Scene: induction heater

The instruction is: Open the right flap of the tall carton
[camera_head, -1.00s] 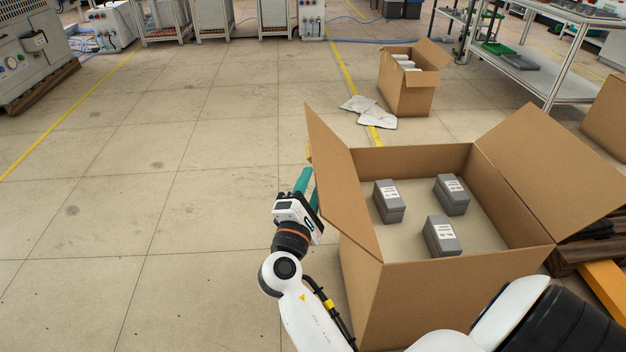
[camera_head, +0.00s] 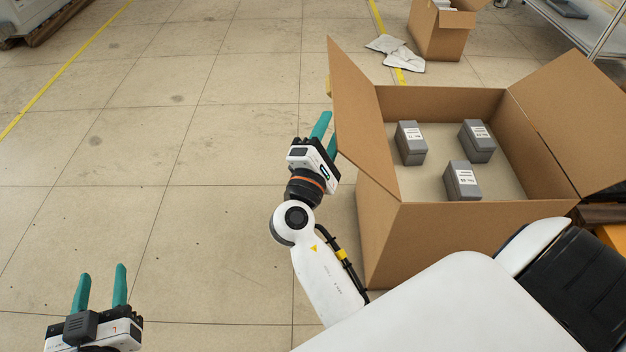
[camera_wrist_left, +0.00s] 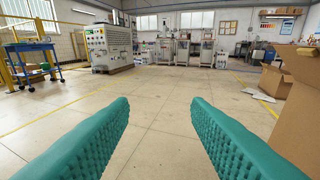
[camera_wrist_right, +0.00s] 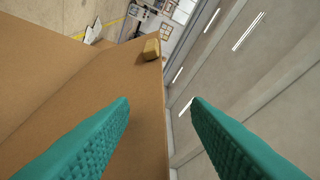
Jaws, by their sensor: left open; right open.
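The large open carton (camera_head: 470,230) stands at the right of the head view. Its right flap (camera_head: 575,120) leans outward, and its left flap (camera_head: 357,115) stands up steeply. My right gripper (camera_head: 328,138) is open beside the left flap's outer side. In the right wrist view, the cardboard flap (camera_wrist_right: 135,95) reaches up between the open fingers (camera_wrist_right: 160,110), its edge near the middle; contact cannot be told. My left gripper (camera_head: 100,288) is open and empty over the floor at bottom left. In the left wrist view its fingers (camera_wrist_left: 160,115) are wide apart.
Several grey boxes (camera_head: 462,180) stand inside the carton. A smaller open carton (camera_head: 440,32) and white sheets (camera_head: 396,50) are behind. A yellowish block (camera_wrist_right: 151,50) shows by the flap. The floor at left is clear.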

